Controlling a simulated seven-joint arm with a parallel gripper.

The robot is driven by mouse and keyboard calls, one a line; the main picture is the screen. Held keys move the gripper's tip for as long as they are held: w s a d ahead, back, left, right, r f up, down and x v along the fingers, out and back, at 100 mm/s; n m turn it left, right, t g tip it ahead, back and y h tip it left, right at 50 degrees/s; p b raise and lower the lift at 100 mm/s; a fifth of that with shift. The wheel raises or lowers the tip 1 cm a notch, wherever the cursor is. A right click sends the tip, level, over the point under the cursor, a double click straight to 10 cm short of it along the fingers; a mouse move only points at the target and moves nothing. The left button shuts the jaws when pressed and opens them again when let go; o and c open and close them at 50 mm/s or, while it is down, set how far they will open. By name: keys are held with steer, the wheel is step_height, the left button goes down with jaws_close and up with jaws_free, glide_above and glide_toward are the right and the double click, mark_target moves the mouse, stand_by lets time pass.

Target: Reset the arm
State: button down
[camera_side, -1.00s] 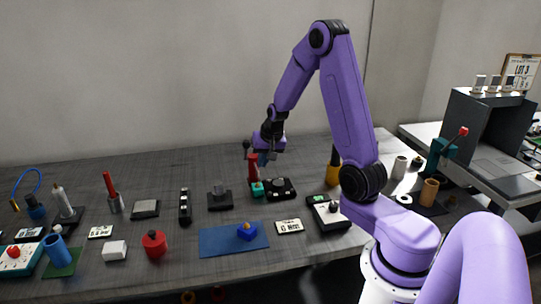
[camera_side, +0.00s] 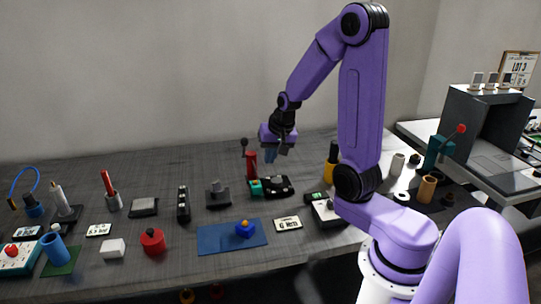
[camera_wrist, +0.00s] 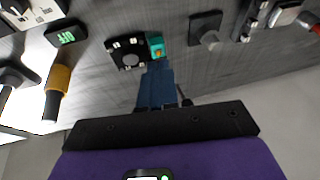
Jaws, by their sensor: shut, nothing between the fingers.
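My purple arm stands bent at the right in the side view, its elbow high. My gripper (camera_side: 277,158) points down above the back of the dark table (camera_side: 120,172) and holds nothing. Its blue fingers are together, and they also show in the wrist view (camera_wrist: 157,72). In the side view the gripper is just right of a red upright tool (camera_side: 251,165) and above a black device with a round dial (camera_side: 276,186). I see no contact.
A yellow-and-black cylinder (camera_side: 332,166) stands right of the gripper. The air around the gripper looks clear.

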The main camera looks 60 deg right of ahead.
steer(key=s+a+r+n+g+y, duration=0.1)
steer(key=s+a+n, duration=0.2)
steer(key=a+n, duration=0.35)
steer(key=s+a+r+n+g+y, duration=0.15)
steer(key=s+a+n, duration=0.25)
steer(key=a, duration=0.6)
steer(key=s+a+n, duration=0.2)
steer(key=s+n, duration=0.3)
steer(key=s, duration=0.3)
steer(key=s+a+r+n+g, duration=0.1)
steer(key=s+a+n, duration=0.1)
steer(key=s+n, duration=0.3)
steer(key=s, duration=0.4)
steer(key=shift+r+n, duration=0.15)
steer(key=shift+n, duration=0.2)
steer(key=shift+g+h, duration=0.25)
